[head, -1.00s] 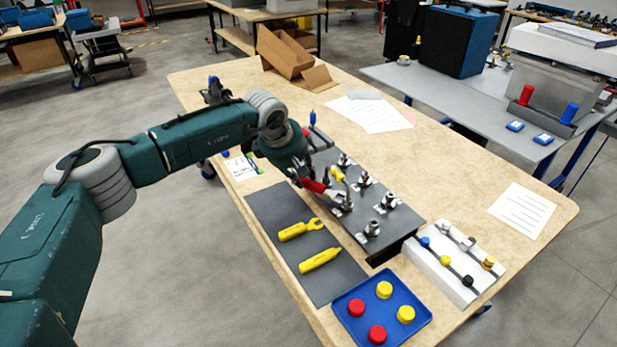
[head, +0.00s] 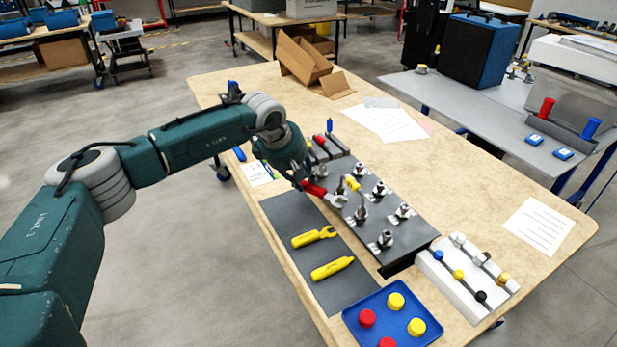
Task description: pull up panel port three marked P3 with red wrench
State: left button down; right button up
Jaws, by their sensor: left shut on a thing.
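My left gripper (head: 304,181) is shut on the red wrench (head: 316,189) at the dark panel's left edge. The wrench's silver open jaw (head: 338,201) points right, just left of a metal port fitting (head: 361,214). I cannot tell if they touch. The panel (head: 408,241) carries several metal port fittings, and a yellow-tipped piece (head: 353,184) stands tilted among them. The port labels are too small to read, so I cannot tell which is P3. My right gripper is not in view.
A grey mat (head: 348,293) holds a yellow wrench (head: 313,238) and a yellow tool (head: 332,269). A blue tray (head: 393,313) with red and yellow caps and a white rack (head: 438,270) stand at the front. The table's right side is mostly clear.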

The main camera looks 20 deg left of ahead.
pick_arm(q)
jog(key=shift+s+a+r, duration=0.35)
jog(key=shift+a+r, duration=0.05)
jog(key=shift+r, duration=0.05)
notch_tip(320, 180, up, 7)
jog(key=p, duration=0.3)
jog(key=shift+p, duration=0.35)
jog(key=shift+f, duration=0.1)
jog(key=shift+d, duration=0.1)
